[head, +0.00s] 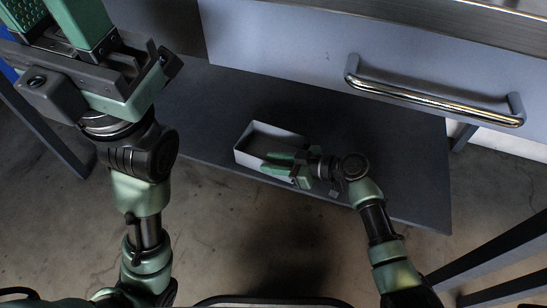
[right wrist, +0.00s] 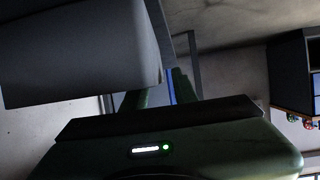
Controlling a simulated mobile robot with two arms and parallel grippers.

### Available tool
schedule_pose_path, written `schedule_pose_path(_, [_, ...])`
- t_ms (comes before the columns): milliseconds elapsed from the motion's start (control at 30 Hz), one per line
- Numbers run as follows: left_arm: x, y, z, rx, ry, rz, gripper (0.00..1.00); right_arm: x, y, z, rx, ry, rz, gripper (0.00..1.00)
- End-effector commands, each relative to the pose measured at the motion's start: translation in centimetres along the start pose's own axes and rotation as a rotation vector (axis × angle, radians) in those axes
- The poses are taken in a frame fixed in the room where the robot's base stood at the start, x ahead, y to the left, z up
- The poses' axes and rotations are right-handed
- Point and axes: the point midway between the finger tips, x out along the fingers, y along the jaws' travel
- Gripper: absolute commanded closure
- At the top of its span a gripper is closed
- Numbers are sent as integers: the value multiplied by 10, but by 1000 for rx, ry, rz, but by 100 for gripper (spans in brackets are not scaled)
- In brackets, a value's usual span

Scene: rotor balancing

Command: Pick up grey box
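The grey box (head: 266,130) is an open-topped, shallow box on the dark shelf under the drawer in the head view. In the right wrist view, its grey side (right wrist: 80,55) fills the upper left. My right gripper (head: 279,163) is at the box's near right part, its two green fingers slightly apart, near the rim. Whether they touch the wall I cannot tell. In the right wrist view, the fingers (right wrist: 165,92) show a narrow gap, and the box hides part of them. My left gripper (head: 52,20) is raised at the upper left, its fingers wide apart and empty.
The dark shelf (head: 400,175) is clear to the right of the box. A light drawer front (head: 290,40) with a metal bar handle (head: 430,97) overhangs behind it. Dark frame bars (head: 500,255) stand at the lower right. A concrete floor (head: 220,235) lies in front.

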Motion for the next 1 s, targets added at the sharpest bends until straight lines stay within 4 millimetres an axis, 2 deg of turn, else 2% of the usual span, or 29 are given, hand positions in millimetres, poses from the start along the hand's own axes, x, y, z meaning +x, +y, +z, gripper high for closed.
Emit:
schedule_pose_path(100, [1,2,-4,2,19,7,64,13,0,2,1,0,0,72])
schedule_pose_path(367, [4,2,-4,3,21,8,64,14,0,0,1,-2,0,72])
schedule_pose_path(467, [4,2,-4,3,20,8,64,14,0,0,1,-1,0,100])
schedule_pose_path(1000, [4,2,-4,2,20,8,64,14,0,1,1,-2,1,100])
